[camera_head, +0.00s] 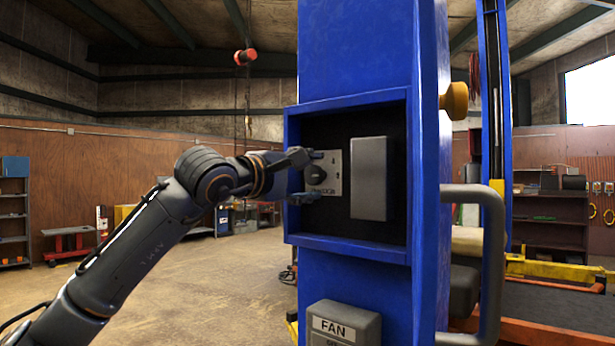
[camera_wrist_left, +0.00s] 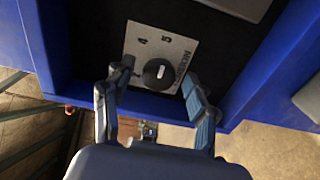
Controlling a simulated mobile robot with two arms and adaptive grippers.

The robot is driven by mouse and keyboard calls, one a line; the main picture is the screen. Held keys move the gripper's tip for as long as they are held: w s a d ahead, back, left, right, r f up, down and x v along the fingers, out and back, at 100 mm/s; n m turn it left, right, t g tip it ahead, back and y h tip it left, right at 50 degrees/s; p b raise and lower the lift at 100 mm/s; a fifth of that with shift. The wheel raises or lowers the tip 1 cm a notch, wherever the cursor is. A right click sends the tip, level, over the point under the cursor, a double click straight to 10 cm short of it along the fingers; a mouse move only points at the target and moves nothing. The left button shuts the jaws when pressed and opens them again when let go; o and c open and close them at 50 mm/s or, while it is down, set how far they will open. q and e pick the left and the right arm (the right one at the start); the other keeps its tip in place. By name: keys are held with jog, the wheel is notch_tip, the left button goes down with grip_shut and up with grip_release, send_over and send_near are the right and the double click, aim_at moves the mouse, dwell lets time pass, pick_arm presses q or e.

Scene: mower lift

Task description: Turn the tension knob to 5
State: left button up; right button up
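The tension knob (camera_head: 316,175) is a round black dial on a light grey plate (camera_head: 332,160) inside a blue-framed recess. In the left wrist view the knob (camera_wrist_left: 154,82) carries a short white mark, and the plate shows a 4, a 5 and partly covered lettering. The mark points roughly up the picture, towards the 4 and 5 side; its exact setting is unclear. My left gripper (camera_head: 315,177) is open, with one finger on either side of the knob. In the left wrist view its fingertips (camera_wrist_left: 158,72) stand apart from the knob's sides. My right gripper is out of view.
A grey box (camera_head: 369,178) sits right beside the plate in the recess. The blue frame (camera_head: 345,247) surrounds both closely. A FAN box (camera_head: 343,324) is below, and a grey handle (camera_head: 490,260) and a yellow knob (camera_head: 455,101) are on the post's right side.

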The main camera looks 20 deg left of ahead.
pick_arm(q)
jog(key=v, duration=1.2)
dwell(0.5)
